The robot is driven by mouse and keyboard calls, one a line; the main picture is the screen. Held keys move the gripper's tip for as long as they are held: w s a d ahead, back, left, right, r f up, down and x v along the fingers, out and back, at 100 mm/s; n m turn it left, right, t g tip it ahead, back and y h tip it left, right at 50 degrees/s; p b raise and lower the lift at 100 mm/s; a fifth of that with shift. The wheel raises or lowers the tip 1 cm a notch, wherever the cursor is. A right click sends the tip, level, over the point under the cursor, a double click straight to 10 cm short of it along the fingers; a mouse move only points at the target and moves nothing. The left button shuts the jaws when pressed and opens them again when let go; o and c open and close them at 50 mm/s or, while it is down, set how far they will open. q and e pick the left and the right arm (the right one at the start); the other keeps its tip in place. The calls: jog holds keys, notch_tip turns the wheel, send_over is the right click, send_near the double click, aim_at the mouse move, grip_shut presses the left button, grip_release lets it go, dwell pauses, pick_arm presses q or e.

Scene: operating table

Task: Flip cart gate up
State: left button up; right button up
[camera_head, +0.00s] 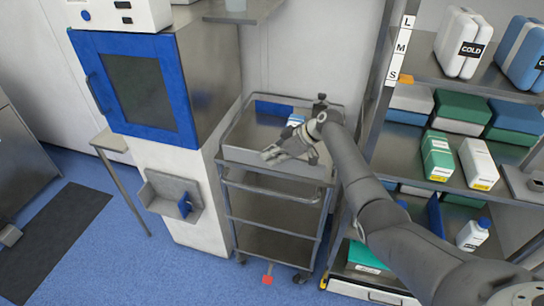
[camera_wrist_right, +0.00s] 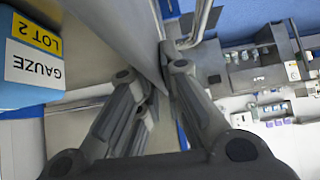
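A grey metal cart (camera_head: 282,186) stands between the cabinet and the shelf rack, with a low wall around its top tray. The near wall (camera_head: 240,155) of the tray, a plain grey panel, is upright, and I take it to be the gate. My right gripper (camera_head: 272,154) is at this wall, reaching in from the right. In the right wrist view, its fingertips (camera_wrist_right: 153,72) lie on either side of a thin grey panel (camera_wrist_right: 134,28). Whether they press on it is unclear. My left gripper is not in view.
A blue and white gauze box (camera_wrist_right: 34,62) lies in the tray near the gripper. A tall cabinet with a blue door (camera_head: 137,86) stands left of the cart. A shelf rack (camera_head: 435,172) with boxes stands close on the right. The floor in front is mostly clear.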

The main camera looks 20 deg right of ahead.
jog(key=o, duration=0.4)
jog(key=shift+d+r, duration=0.1)
jog(key=shift+d, duration=0.05)
jog(key=v, duration=0.7)
jog(key=shift+s+r, duration=0.1)
dwell(0.4)
